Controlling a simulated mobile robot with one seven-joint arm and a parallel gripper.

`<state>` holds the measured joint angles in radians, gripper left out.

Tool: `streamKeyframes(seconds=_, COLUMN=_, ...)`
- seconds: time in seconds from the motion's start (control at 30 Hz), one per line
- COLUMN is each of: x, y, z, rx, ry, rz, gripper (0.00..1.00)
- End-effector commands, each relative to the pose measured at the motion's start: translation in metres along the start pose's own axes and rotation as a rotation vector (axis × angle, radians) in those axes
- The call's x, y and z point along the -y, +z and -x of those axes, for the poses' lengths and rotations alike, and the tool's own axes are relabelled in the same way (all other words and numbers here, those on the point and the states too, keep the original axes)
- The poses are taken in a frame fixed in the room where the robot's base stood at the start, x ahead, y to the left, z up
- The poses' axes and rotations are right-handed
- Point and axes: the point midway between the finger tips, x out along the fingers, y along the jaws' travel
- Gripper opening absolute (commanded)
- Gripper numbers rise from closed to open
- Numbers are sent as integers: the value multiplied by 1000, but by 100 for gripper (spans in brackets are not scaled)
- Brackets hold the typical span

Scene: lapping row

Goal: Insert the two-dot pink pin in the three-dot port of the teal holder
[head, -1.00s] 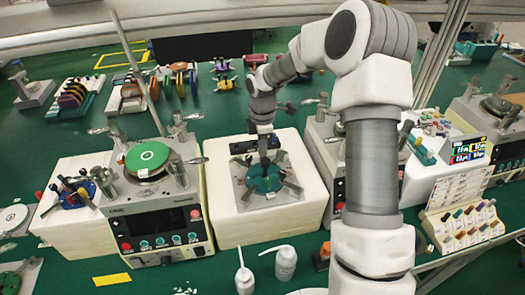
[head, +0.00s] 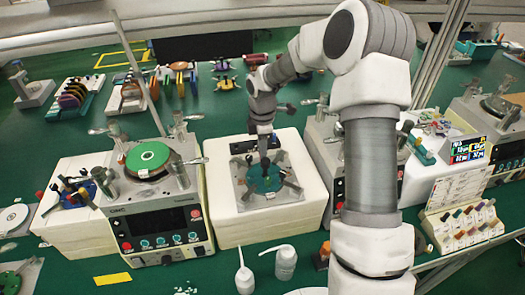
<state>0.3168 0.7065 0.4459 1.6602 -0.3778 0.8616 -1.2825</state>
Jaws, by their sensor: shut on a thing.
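The teal holder (head: 262,184) is a round piece on a grey plate (head: 292,193) on top of a white block in the middle of the head view. Several dark pins or arms stick out around it. My gripper (head: 265,162) points down directly over the holder, its tip close to the holder's upper side. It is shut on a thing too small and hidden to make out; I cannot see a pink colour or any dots. The ports and their dot marks cannot be told at this size.
A machine with a green disc (head: 148,155) stands to the left of the white block (head: 245,228). Two white bottles (head: 286,262) stand in front. A rack of coloured pieces (head: 470,228) is at right. A blue holder (head: 78,190) with dark pins sits far left.

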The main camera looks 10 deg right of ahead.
Motion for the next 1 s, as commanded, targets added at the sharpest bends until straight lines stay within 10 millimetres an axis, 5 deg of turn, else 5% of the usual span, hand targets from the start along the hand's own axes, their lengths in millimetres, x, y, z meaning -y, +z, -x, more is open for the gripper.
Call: streamKeyframes(seconds=1.0, x=0, y=0, z=-6, rx=0, ry=0, rz=0, gripper=0)
